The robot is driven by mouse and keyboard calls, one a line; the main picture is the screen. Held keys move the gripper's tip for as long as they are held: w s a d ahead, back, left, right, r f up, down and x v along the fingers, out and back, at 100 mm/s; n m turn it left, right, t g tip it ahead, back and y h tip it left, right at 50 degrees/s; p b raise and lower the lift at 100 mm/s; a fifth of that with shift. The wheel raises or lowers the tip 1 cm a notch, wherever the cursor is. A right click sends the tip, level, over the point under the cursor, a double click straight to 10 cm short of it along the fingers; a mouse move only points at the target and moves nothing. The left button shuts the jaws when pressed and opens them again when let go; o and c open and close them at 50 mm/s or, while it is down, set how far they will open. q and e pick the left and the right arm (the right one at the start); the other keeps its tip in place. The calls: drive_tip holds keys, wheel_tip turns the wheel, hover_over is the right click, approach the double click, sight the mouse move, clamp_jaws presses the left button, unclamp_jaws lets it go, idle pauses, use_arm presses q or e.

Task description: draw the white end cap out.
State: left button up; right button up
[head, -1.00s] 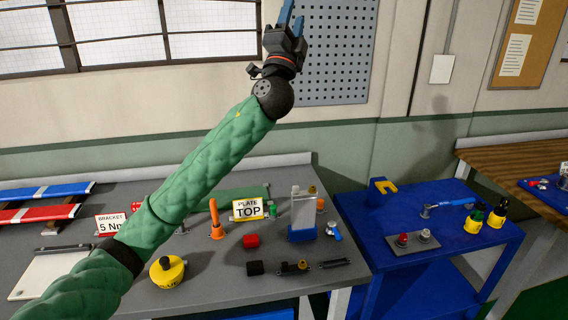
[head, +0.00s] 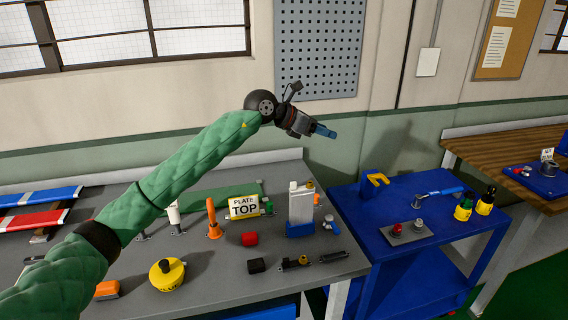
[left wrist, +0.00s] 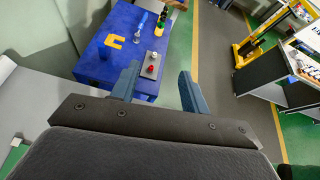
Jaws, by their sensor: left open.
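I cannot pick out the white end cap for sure. A pale upright block (head: 300,200) stands in a blue holder (head: 300,230) on the grey bench; a small white piece (left wrist: 17,142) shows at the lower left of the left wrist view. My left gripper (head: 325,131) is in the air above and behind the bench's right end, tilted down to the right. In the left wrist view its blue fingers (left wrist: 160,88) are apart with nothing between them. My right gripper is in neither view.
The grey bench also holds a red cap (head: 249,239), a black block (head: 256,265), a yellow round container (head: 167,275) and a PLATE TOP sign (head: 244,207). A blue table (head: 440,245) to the right carries a yellow hook-shaped part (head: 378,179), a grey plate and bottles.

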use_arm(q)
drive_tip(key=a+f+g+y, duration=0.1)
drive_tip(key=a+f+y, duration=0.3)
drive_tip(key=f, duration=0.1)
drive_tip(key=m+g+y, duration=0.1)
drive_tip(key=g+y, duration=0.1)
drive_tip(key=y, duration=0.2)
hover_over(295, 182)
drive_tip(key=a, duration=0.2)
wheel_tip(295, 182, down, 6)
drive_tip(key=p+x, duration=0.3)
drive_tip(key=x, duration=0.1)
drive_tip(key=shift+s+d+f, duration=0.1)
drive_tip(key=shift+d+f, duration=0.05)
drive_tip(key=shift+f, duration=0.1)
drive_tip(key=shift+p+x, duration=0.4)
drive_tip(key=shift+x, duration=0.45)
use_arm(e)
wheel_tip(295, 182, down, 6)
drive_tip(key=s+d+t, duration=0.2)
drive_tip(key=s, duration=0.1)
use_arm(q)
drive_tip(key=shift+c, duration=0.4)
clamp_jaws()
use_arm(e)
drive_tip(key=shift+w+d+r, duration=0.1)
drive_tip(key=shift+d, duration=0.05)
